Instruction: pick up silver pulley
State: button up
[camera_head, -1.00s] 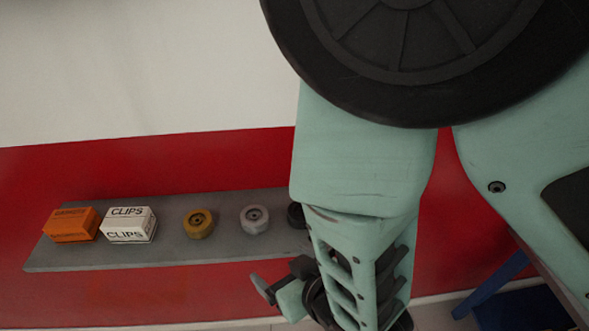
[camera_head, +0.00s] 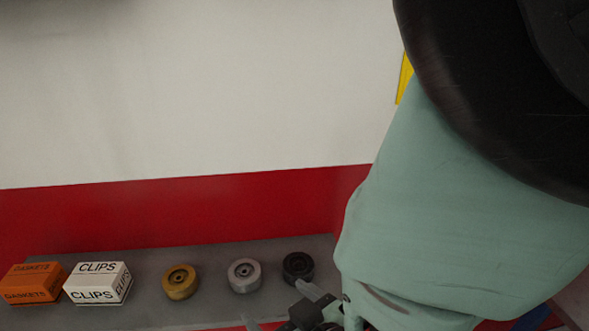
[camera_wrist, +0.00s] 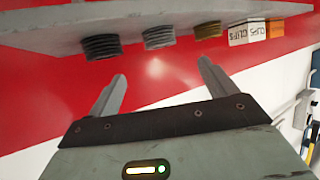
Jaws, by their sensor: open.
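The silver pulley (camera_head: 244,275) sits on the grey shelf (camera_head: 215,309), between a gold pulley (camera_head: 180,282) and a black pulley (camera_head: 298,268). In the wrist view the silver pulley (camera_wrist: 158,37) shows near the top, upside down, on the shelf beyond the fingers. My gripper (camera_wrist: 162,80) is open and empty, its two fingers apart with red wall between them. In the head view my gripper (camera_head: 280,306) is at the bottom edge, in front of the shelf and partly cut off. It is apart from the silver pulley.
An orange gaskets box (camera_head: 33,283) and a white clips box (camera_head: 98,283) stand on the shelf left of the pulleys. The wall (camera_head: 180,100) behind is white above a red band. My arm hides the shelf's right end.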

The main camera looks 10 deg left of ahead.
aim_at(247, 275)
jog(key=shift+b+x, duration=1.4)
jog(key=shift+b, duration=2)
jog(key=shift+f+b, duration=0.15)
jog(key=shift+b, duration=0.25)
jog(key=p+x, duration=0.1)
jog(key=x, duration=0.1)
jog(key=p+x, duration=0.1)
jog(key=x, duration=0.1)
jog(key=shift+w+a, duration=0.25)
jog(key=shift+p+x, duration=1.2)
jog(key=shift+x, duration=2.2)
jog(key=c, duration=1.4)
jog(key=shift+o, duration=0.2)
